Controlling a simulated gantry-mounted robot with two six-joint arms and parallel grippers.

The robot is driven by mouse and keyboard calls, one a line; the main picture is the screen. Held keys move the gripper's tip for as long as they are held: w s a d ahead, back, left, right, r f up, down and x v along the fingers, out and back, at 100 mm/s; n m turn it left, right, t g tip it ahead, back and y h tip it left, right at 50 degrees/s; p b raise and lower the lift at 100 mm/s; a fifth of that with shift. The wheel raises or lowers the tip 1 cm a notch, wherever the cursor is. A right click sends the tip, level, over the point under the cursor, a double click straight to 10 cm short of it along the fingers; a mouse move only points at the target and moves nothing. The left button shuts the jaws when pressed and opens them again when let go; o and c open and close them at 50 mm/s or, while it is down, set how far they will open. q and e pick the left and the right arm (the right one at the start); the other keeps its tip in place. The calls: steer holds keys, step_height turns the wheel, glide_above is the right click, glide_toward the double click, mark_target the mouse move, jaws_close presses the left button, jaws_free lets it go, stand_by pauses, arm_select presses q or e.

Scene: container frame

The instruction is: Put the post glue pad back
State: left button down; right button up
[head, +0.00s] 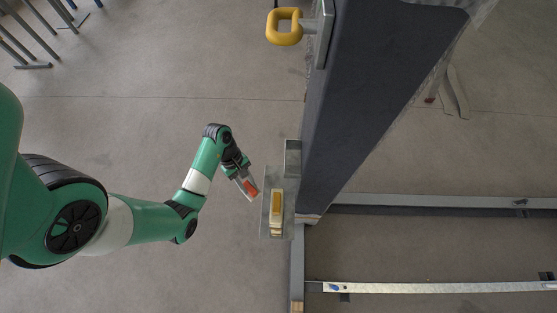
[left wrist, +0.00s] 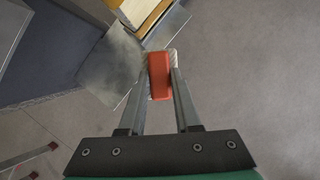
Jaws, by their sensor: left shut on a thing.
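My left gripper (head: 249,187) is shut on a small orange-red block, which I take to be the glue pad (left wrist: 159,75). In the left wrist view, the block sits between the fingertips of the gripper (left wrist: 160,90), with a pale edge beside it. In the head view, the gripper is just left of a grey metal plate (head: 266,228) that carries a yellow-and-white block (head: 276,208). The plate (left wrist: 112,65) and yellow block (left wrist: 138,10) also show in the left wrist view. Whether the pad touches the plate cannot be told. My right gripper is not in view.
A large dark grey beam (head: 365,90) runs beside the plate. A yellow ring handle (head: 284,40) is mounted near its upper end. Metal rails (head: 440,200) cross at the lower right. Bare concrete floor (head: 150,110) lies open to the left.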

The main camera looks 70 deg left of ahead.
arm_select(q)
steer(key=w+a+f+b, duration=0.1)
steer(key=w+f+b, duration=0.1)
steer(key=w+f, duration=0.1)
steer(key=w+a+f+b, duration=0.2)
steer(key=w+b, duration=0.1)
steer(key=w, duration=0.1)
steer(key=w+a+f+b, duration=0.1)
steer(key=w+f+b, duration=0.1)
steer(key=w+f, duration=0.1)
steer(key=shift+w+a+f+b, duration=0.3)
steer(key=shift+w+f, duration=0.05)
steer(key=shift+w+a+f, duration=0.1)
steer(key=shift+w, duration=0.2)
step_height(320, 180, down, 4)
steer(key=b, duration=0.3)
steer(key=shift+w+a, duration=0.1)
steer(key=shift+w, duration=0.05)
steer(key=shift+r, duration=0.25)
steer(key=c, duration=0.6)
jaws_free()
steer(key=shift+f, duration=0.1)
